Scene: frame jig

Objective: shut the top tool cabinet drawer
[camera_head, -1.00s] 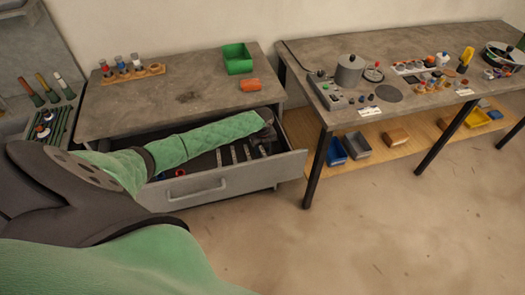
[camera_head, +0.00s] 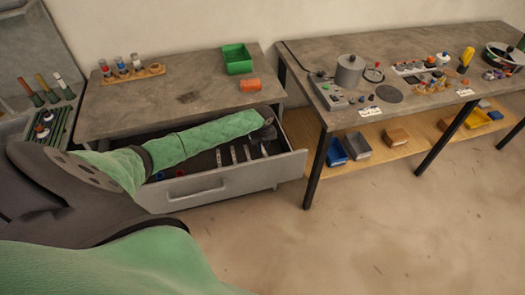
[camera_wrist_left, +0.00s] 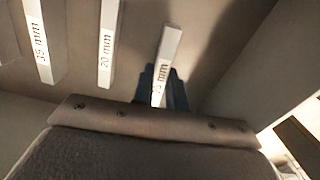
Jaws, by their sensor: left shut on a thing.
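The top drawer (camera_head: 215,188) of the grey tool cabinet (camera_head: 180,100) stands pulled open, its front panel facing the room. My left arm in its green sleeve reaches across the open drawer from the left. My left gripper (camera_head: 268,131) is over the drawer's right part, near its inner edge. In the left wrist view its dark fingers (camera_wrist_left: 160,88) are shut on a pale labelled bar (camera_wrist_left: 165,58); the label's first digit is unclear. Other labelled bars, 20 mm (camera_wrist_left: 106,45) and one beside it (camera_wrist_left: 38,40), lie apart to the left. My right gripper is not in view.
A workbench (camera_head: 400,80) with many items stands to the right. Floor in front of the drawer is clear.

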